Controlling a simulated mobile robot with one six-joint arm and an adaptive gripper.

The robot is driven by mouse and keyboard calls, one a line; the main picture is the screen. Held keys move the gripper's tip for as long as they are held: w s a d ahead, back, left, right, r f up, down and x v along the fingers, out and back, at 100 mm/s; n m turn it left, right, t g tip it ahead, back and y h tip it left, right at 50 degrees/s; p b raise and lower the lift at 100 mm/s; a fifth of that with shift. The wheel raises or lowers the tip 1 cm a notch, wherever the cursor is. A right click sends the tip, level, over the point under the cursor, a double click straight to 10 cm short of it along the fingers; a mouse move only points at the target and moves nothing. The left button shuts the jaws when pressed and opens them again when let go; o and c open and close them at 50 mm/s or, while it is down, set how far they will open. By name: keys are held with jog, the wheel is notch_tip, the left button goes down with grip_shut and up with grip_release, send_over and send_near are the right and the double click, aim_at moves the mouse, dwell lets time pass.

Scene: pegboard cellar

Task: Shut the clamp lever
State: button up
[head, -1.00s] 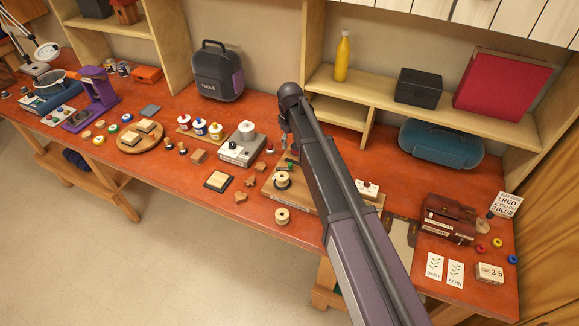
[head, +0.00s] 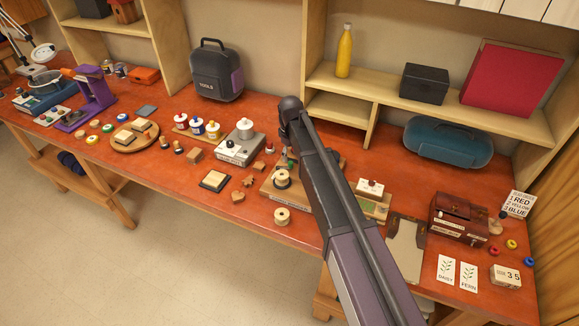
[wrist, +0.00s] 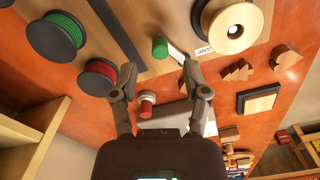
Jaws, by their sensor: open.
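The clamp lever (wrist: 176,51) shows in the wrist view as a pale bar with a green knob (wrist: 160,47) at one end, beside a partly covered label reading "AMP" (wrist: 204,49). It sits on a wooden board (wrist: 145,20), which is partly hidden by my arm in the head view (head: 262,189). My gripper (wrist: 159,69) is open and empty. The green knob lies just beyond the gap between its fingertips, and the right fingertip overlaps the bar's far end in the picture. I cannot tell whether they touch. In the head view my arm mostly hides the gripper and lever.
A wooden spool (wrist: 228,28) stands close to the right finger. A red-topped button (wrist: 147,98) shows between the fingers. Green (wrist: 55,38) and red (wrist: 98,77) spools are at left. Wooden shapes (wrist: 238,72) and a dark-framed block (wrist: 258,101) lie at right.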

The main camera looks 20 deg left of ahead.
aim_at(290, 162)
jog(key=shift+f+b, duration=1.65)
jog(key=shift+f, duration=0.3)
grip_shut()
jog(key=shift+a, duration=0.1)
